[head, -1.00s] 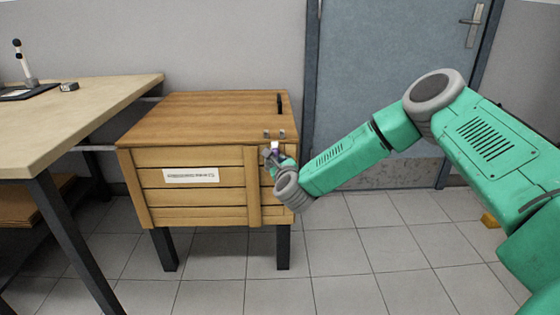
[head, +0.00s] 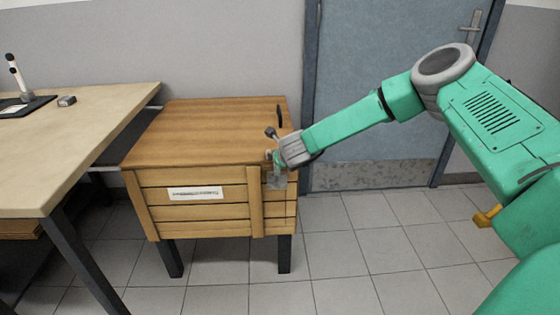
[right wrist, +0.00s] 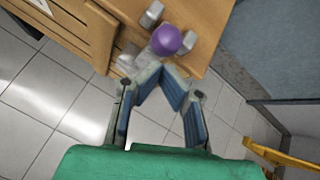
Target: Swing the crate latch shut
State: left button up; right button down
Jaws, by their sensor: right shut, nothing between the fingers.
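The wooden crate (head: 205,132) stands on dark legs with its lid down. Its latch is at the front right corner; a grey plate (head: 277,181) shows on the front face, partly behind my right gripper (head: 271,156). In the right wrist view, the latch's purple ball knob (right wrist: 166,40) sits among grey metal pieces at the crate's edge. My right gripper (right wrist: 158,70) is shut and empty, its fingertips just below the knob in that picture. I cannot tell whether they touch the latch. The latch's exact angle is hard to tell. My left gripper is out of view.
A light workbench (head: 90,110) stands left of the crate, with a dark tray (head: 25,106) on it. A blue-grey door (head: 365,80) is behind at the right. The tiled floor (head: 345,245) in front and to the right is clear.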

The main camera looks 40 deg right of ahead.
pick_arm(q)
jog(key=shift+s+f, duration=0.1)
pick_arm(e)
jog(key=shift+w+d+r, duration=0.3)
jog(key=shift+w, duration=0.25)
